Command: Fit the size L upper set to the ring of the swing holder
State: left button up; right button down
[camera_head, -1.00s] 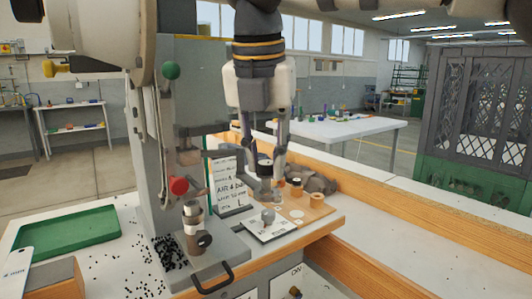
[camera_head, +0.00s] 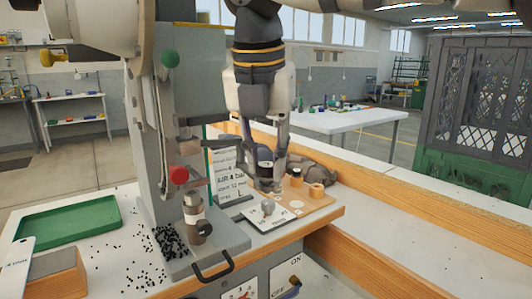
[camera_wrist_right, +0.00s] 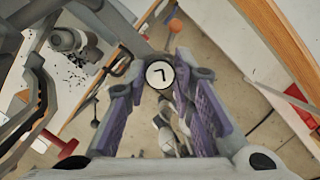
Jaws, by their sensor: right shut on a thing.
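My right gripper (camera_head: 264,178) points down in the head view and is shut on the size L upper set (camera_head: 264,158), a dark round piece. In the right wrist view the set's white face with an L (camera_wrist_right: 159,74) shows between the purple finger pads. The gripper is in the air right of the press column (camera_head: 172,130), above the tool board. A grey arm (camera_head: 205,144), likely of the swing holder, juts right from the column towards the gripper. I cannot make out its ring clearly. My left gripper is out of view.
The lower post (camera_head: 194,208) stands on the press base, with black eyelets scattered beside it. The red knob (camera_head: 179,175) is above it. A green tray (camera_head: 65,228) is at left.

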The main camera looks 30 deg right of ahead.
aim_at(266, 165)
jog(key=shift+f, duration=0.35)
jog(key=c, duration=1.3)
grip_release()
jog(key=shift+r, duration=0.1)
jog(key=shift+r, duration=2.45)
